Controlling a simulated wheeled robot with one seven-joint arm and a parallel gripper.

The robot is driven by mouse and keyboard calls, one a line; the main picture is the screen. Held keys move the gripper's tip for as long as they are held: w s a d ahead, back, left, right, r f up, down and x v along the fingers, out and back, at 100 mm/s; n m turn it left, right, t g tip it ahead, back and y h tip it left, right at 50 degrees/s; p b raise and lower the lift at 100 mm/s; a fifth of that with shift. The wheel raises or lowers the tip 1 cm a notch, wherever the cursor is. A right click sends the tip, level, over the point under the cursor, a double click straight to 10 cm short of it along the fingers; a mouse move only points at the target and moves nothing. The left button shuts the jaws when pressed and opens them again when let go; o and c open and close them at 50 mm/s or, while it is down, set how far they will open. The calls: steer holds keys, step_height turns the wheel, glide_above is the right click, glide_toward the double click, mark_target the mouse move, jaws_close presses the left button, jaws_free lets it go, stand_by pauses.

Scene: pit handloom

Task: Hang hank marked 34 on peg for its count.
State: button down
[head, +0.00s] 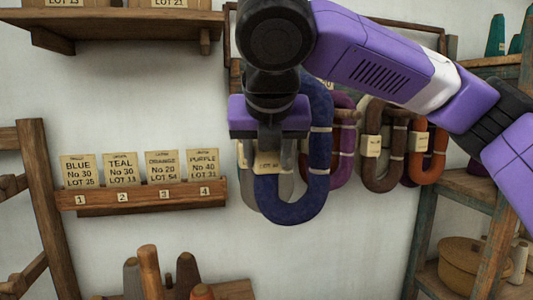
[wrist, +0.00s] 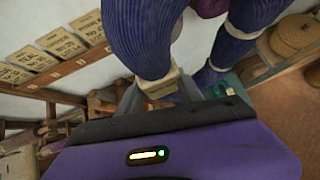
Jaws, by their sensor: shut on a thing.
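A dark blue hank (head: 318,190) with pale ties hangs as a loop below my gripper (head: 268,158). The grey fingers are shut at its tan tag (head: 267,163), whose writing I cannot read. In the wrist view the blue hank (wrist: 145,35) fills the upper middle, with its tag (wrist: 160,84) between the fingers. A grey hank (head: 280,195) shows behind it. Purple (head: 343,165), brown (head: 384,165) and orange (head: 428,150) hanks hang to the right. My arm hides most of the pegs and count labels.
A wooden card rack (head: 140,194) on the left wall holds cards for blue, teal, orange and purple. A shelf (head: 120,30) is above it. Spools (head: 150,272) stand below. Shelving with a basket (head: 465,262) is at right. The wall below the hanks is bare.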

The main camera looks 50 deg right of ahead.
steer(key=w+d+f, duration=0.3)
steer(key=w+d, duration=0.5)
steer(key=w, duration=0.4)
steer(key=shift+f, duration=0.4)
stand_by(1.8)
steer(key=shift+d, duration=0.1)
steer(key=shift+w, duration=0.1)
steer(key=c, duration=0.7)
jaws_free()
steer(key=shift+w, duration=0.15)
steer(key=b+v, duration=0.1)
steer(key=v, duration=0.7)
steer(key=shift+r, duration=0.1)
